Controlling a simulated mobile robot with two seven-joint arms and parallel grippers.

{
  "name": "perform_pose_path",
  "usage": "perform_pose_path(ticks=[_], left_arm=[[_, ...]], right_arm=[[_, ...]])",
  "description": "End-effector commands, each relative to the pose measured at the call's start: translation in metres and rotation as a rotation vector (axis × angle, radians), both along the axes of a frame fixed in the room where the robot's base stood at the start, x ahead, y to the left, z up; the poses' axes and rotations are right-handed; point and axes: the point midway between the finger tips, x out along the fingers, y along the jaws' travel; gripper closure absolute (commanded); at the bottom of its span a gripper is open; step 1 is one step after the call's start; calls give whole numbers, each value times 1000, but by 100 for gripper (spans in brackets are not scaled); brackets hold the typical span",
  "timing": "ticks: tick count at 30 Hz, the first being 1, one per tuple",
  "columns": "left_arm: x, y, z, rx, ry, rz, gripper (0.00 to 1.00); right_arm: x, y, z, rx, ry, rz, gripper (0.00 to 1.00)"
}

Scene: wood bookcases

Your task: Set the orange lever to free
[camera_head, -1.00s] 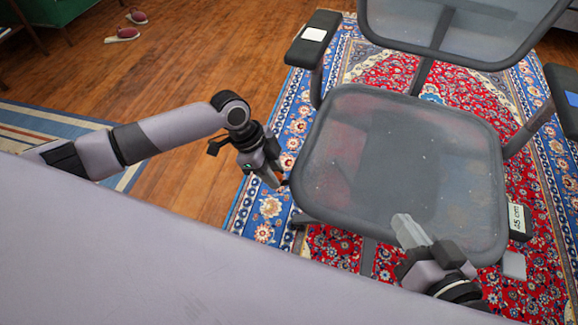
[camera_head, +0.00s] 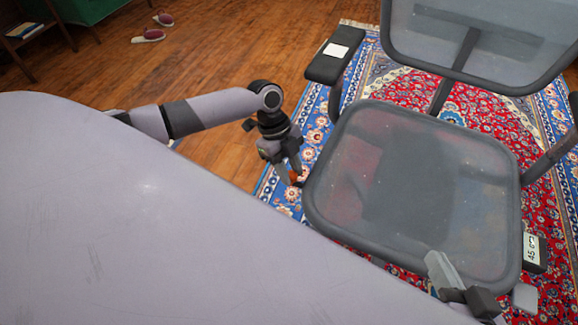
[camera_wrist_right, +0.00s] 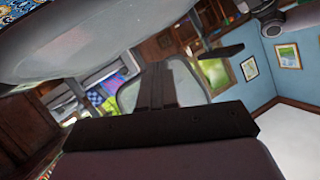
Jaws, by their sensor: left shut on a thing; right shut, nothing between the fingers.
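The office chair has a grey mesh seat (camera_head: 420,190) and stands on the patterned rug. A small orange lever (camera_head: 294,177) shows at the left side of the seat. My left gripper (camera_head: 288,174) is there, its fingers shut on the orange lever and partly hiding it. The lever's setting and any marking are too small to tell. My right gripper (camera_head: 436,264) is shut and empty over the front right part of the seat. Its closed fingers also show in the right wrist view (camera_wrist_right: 157,85).
The left armrest (camera_head: 325,68) carries a white label, above and behind my left gripper. A box with a written label (camera_head: 535,252) is at the seat's right. The backrest (camera_head: 480,40) rises behind. Bare wood floor lies to the left, with slippers (camera_head: 148,36) far off.

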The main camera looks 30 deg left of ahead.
Motion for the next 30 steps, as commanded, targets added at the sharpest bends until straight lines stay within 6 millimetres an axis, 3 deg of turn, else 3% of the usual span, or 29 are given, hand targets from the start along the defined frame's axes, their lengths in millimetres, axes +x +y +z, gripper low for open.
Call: perform_pose_path(ticks=[19, 20, 30], left_arm=[[4, 0, 0, 0, 0, -51, 100], [4, 0, 0, 0, -1, -50, 60], [5, 1, 4, 1, 0, -48, 59]], right_arm=[[1, -1, 3, -10, -25, -4, 100], [1, -2, 3, -10, -24, -5, 100], [0, -3, 3, -18, -21, -3, 100]])
